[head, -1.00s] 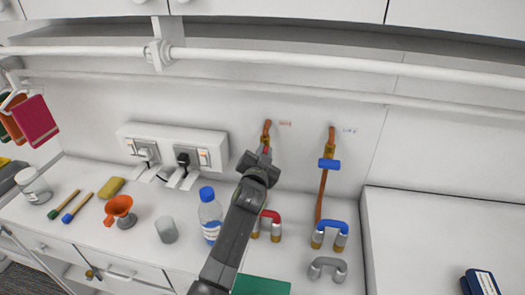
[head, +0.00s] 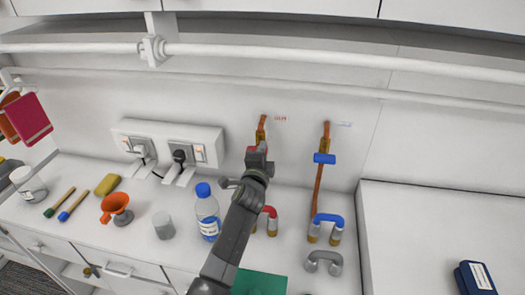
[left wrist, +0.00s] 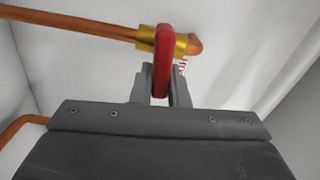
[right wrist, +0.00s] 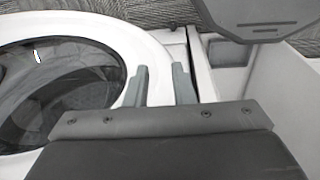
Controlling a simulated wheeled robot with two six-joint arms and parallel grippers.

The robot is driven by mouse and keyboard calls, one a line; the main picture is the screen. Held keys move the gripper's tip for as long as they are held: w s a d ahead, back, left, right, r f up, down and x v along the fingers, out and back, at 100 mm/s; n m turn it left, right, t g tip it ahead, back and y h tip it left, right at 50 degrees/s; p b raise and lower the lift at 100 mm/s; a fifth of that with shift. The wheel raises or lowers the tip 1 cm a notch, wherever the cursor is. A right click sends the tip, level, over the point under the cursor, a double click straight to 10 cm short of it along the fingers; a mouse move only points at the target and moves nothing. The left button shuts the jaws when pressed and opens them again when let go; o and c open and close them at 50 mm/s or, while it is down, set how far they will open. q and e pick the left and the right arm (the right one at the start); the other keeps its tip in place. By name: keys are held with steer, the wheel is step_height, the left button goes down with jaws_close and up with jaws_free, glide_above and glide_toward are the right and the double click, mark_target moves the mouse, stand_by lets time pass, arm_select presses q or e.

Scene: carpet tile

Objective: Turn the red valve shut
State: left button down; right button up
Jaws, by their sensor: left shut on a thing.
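The red valve handle (left wrist: 162,58) sits on a brass fitting (left wrist: 180,43) on a copper pipe (left wrist: 75,24). In the left wrist view the handle appears crosswise to the pipe. My left gripper (left wrist: 160,82) is shut on the handle, one finger on each side. In the head view my left gripper (head: 257,158) is at the wall below the copper pipe (head: 261,128) and hides most of the valve; a bit of red (head: 250,149) shows at its left. In the right wrist view my right gripper (right wrist: 160,75) is open and empty, away from the valve.
A blue valve handle (head: 324,158) lies across the pipe to the right. My right gripper is over a machine with a round glass door (right wrist: 60,85).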

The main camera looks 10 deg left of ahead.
arm_select(q)
steer(key=shift+f+m, duration=0.15)
steer(key=shift+m, duration=0.65)
steer(key=c, duration=1.4)
jaws_free()
steer(key=shift+w, duration=0.1)
